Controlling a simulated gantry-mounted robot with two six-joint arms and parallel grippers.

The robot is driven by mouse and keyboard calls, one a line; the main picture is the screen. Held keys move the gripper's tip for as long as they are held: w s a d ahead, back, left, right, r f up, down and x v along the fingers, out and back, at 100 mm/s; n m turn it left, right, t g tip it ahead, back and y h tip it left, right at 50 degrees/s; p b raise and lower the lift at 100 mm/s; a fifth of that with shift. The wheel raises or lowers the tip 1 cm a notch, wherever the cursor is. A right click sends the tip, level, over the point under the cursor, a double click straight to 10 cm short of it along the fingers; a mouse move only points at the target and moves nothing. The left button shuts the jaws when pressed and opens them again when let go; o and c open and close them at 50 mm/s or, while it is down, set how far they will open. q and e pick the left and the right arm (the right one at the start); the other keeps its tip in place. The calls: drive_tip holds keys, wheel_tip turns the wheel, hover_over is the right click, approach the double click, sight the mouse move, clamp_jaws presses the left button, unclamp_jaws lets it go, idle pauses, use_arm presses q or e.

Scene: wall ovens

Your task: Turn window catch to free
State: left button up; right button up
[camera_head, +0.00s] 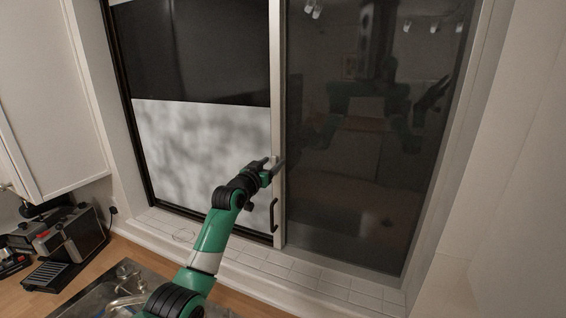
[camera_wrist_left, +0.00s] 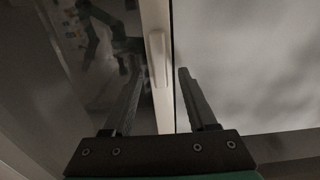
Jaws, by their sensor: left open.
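The window catch (camera_wrist_left: 158,58) is a pale, narrow lever on the light upright bar of the window (camera_wrist_left: 156,20). In the left wrist view it lies roughly parallel to the bar. My left gripper (camera_wrist_left: 161,78) is open, its two dark fingers on either side of the bar, with the catch in line with the gap between them. I cannot tell whether either finger touches it. In the head view my left gripper (camera_head: 274,169) is at the bar's middle height and partly hides the catch. My right gripper is seen in neither view.
A black pull handle (camera_head: 274,215) sits lower on the same bar. Dark glass (camera_head: 360,160) on the right reflects my body. A tiled sill (camera_head: 290,268) runs below. A coffee machine (camera_head: 70,240) stands on the counter at left, and a tap (camera_head: 128,285) is near the front.

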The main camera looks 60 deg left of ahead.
use_arm(q)
drive_tip(key=shift+c, duration=0.3)
clamp_jaws()
drive_tip(key=shift+d+f+m, duration=0.1)
drive_tip(key=shift+m, duration=0.2)
drive_tip(key=shift+w+d+f+m+b, duration=0.4)
drive_tip(key=shift+d+f+m+b, duration=0.3)
drive_tip(key=shift+m, duration=1.85)
drive_tip(key=shift+w+d+f+m+b, duration=0.5)
drive_tip(key=shift+m+b, duration=0.45)
drive_tip(key=shift+m, duration=1.65)
drive_tip(key=shift+w+d+f+m+b, duration=0.3)
drive_tip(key=shift+d+f+m+b, duration=0.35)
drive_tip(key=shift+m, duration=1.9)
drive_tip(key=shift+a, duration=0.2)
drive_tip(key=shift+o, duration=0.3)
unclamp_jaws()
